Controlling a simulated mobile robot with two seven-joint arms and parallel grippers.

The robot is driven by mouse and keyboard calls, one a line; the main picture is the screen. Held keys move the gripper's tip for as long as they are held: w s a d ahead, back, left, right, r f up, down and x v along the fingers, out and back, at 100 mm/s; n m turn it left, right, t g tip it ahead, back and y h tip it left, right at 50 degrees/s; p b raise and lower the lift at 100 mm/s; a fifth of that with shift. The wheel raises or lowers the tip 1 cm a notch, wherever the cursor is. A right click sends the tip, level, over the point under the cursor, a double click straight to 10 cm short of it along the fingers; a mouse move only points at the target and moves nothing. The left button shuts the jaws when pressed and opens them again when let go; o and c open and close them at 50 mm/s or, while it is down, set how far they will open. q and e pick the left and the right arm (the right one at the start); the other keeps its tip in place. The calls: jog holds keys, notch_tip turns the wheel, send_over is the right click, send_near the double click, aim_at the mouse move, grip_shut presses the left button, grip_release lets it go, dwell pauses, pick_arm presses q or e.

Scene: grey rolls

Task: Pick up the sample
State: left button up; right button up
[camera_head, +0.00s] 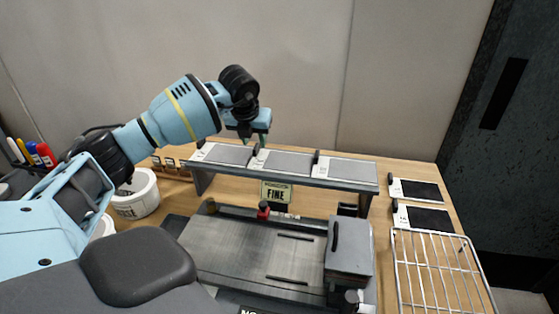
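Three flat grey samples lie in a row on a raised shelf (350,184): a left one (228,154), a middle one (286,162) and a right one (350,169). Each has a white label end and a small dark upright piece at its left. My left gripper (256,141) points down at the shelf's back edge, near the gap between the left and middle samples. Its fingers look apart, with nothing seen between them. I cannot tell whether the tips touch anything. My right gripper is not in view.
A "FINE" sign (276,194) hangs below the shelf, behind a grey flat machine bed (240,250) with a grey block (349,250). A wire rack (435,265) and two dark samples (424,217) are at the right. A white tub (137,196) stands left, beneath my arm.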

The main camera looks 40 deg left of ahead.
aim_at(255, 147)
pick_arm(q)
jog(key=shift+x, duration=1.55)
jog(key=shift+r, duration=0.1)
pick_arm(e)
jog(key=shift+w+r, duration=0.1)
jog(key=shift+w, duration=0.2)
pick_arm(q)
jog(key=shift+s, duration=0.1)
jog(key=shift+c, duration=0.2)
grip_shut()
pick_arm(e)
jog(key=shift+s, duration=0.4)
pick_arm(q)
jog(key=shift+r, duration=0.1)
